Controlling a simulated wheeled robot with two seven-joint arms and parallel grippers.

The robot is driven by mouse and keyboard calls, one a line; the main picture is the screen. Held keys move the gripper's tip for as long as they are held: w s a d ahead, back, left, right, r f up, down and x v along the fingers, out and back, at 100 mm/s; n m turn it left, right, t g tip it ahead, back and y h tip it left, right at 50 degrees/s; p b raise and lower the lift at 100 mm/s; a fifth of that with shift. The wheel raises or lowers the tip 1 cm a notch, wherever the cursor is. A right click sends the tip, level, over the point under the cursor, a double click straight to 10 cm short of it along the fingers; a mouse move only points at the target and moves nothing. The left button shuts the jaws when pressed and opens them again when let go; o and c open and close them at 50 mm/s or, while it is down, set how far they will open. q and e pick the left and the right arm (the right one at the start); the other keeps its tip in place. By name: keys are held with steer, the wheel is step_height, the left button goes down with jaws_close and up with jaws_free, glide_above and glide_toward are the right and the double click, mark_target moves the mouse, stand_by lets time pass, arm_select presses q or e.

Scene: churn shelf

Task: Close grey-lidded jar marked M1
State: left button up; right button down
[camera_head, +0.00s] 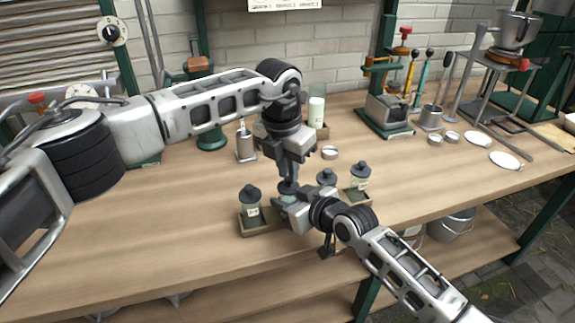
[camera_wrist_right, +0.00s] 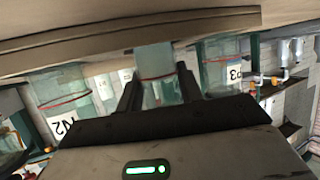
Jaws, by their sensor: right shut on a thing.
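A jar with a dark grey lid (camera_head: 288,187) stands in the middle of the jar row; any mark on it is hidden. My right gripper (camera_head: 289,202) is shut on this jar's body from the front; the jar's glass (camera_wrist_right: 154,60) shows between the fingers in the right wrist view. My left gripper (camera_head: 289,180) points down right above the lid, at or touching it; I cannot tell whether its fingers grip it. Other grey-lidded jars stand at left (camera_head: 251,201) and at right (camera_head: 326,178) and (camera_head: 360,178).
The jars stand in a low wooden tray (camera_head: 257,231) near the table's front edge. Neighbouring labelled jars (camera_wrist_right: 62,100) and (camera_wrist_right: 219,65) flank my right gripper closely. The left tabletop is clear.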

arm_select(q)
steer(key=shift+s+a+r, duration=0.1)
steer(key=shift+s+r, duration=0.05)
steer(key=shift+r, duration=0.85)
steer(key=shift+s+a+r, duration=0.1)
steer(key=shift+r, duration=0.9)
steer(key=o, duration=0.6)
steer(key=shift+c, duration=0.2)
steer(key=shift+r, duration=0.1)
step_height(320, 180, up, 12)
steer(key=s+a, duration=0.1)
steer(key=shift+f, duration=0.2)
arm_select(e)
steer(key=c, duration=0.8)
jaws_free()
steer(key=shift+c, duration=0.2)
